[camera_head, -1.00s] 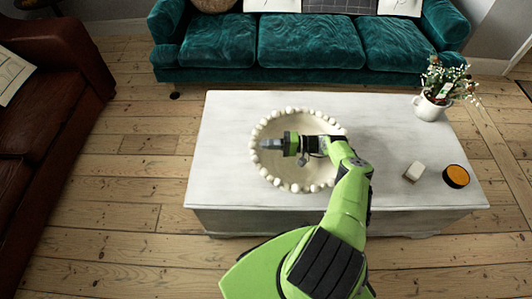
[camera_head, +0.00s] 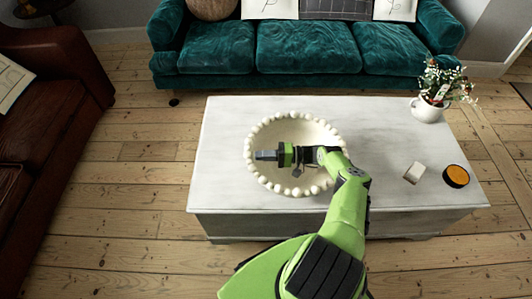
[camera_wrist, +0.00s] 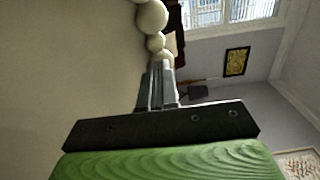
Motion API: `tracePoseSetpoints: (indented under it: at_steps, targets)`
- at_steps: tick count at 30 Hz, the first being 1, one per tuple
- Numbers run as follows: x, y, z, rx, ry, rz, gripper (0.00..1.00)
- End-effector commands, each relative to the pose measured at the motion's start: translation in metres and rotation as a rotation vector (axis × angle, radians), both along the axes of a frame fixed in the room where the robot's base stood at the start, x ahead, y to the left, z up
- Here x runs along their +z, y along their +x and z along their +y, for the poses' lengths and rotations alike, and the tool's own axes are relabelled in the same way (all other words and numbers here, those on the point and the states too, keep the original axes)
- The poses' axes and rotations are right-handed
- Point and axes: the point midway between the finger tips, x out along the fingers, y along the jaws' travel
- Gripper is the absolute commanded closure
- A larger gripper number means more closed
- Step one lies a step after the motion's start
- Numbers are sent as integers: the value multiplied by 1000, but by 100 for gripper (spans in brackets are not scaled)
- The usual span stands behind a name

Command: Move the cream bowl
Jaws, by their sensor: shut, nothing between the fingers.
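The cream bowl (camera_head: 308,131) has a rim of round beads and stands on the white table, left of its middle. My gripper (camera_head: 258,155) reaches across the bowl from the right, fingers pointing left near the left rim. The fingers are shut and empty. In the wrist view, the bowl's smooth wall (camera_wrist: 70,65) fills the left side. Its beads run down close to the shut fingertips (camera_wrist: 162,75); I cannot tell whether they touch. My wrist and forearm hide part of the bowl's inside and right rim.
The white table (camera_head: 225,185) also bears a white block (camera_head: 414,173), a black round dish with an orange top (camera_head: 456,176) and a potted plant (camera_head: 430,105). A teal sofa (camera_head: 305,50) stands behind, a brown one (camera_head: 50,120) at left. The table's left end is clear.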

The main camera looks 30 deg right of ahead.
Motion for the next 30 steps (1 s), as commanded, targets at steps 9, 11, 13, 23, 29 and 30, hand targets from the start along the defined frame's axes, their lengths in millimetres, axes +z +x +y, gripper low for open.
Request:
tracePoseSetpoints:
  at_steps: [9, 11, 13, 23, 29, 30]
  targets:
    - [44, 0, -2, 0, 0, -4, 100]
    - [60, 0, -2, 0, 0, -4, 100]
    - [75, 0, -2, 1, 2, -3, 100]
    - [100, 1, -2, -1, 4, 1, 100]
    - [109, 2, 5, 42, -34, 3, 100]
    - [119, 4, 13, 87, -77, 6, 100]
